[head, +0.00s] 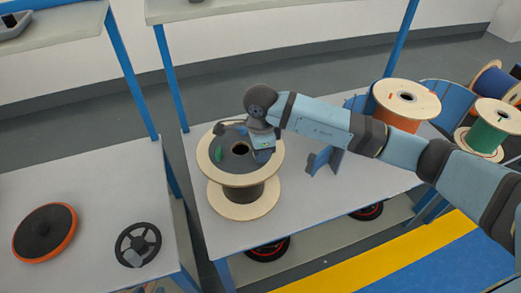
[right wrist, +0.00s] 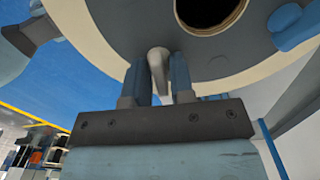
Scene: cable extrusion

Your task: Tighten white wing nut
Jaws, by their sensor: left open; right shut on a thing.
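The spool (head: 246,193) with pale wooden flanges stands upright on the light table, a grey disc (head: 236,165) on its top. A green piece (head: 218,153) sits on the disc's left side. In the right wrist view the white wing nut (right wrist: 158,68) is between the blue fingers of my right gripper (right wrist: 160,68), against the disc's underside edge as pictured. My right gripper also shows over the spool in the head view (head: 262,151); it hides the nut there. My left gripper (head: 153,287) shows only as a small dark part at the bottom edge and is open, apart from the spool.
A black wheel (head: 138,244) and an orange-rimmed disc (head: 45,232) lie on the left table. A blue stand (head: 325,160) is right of the spool. An orange spool (head: 401,104) and a green spool (head: 487,129) stand further right. A blue piece (right wrist: 296,27) sits on the disc.

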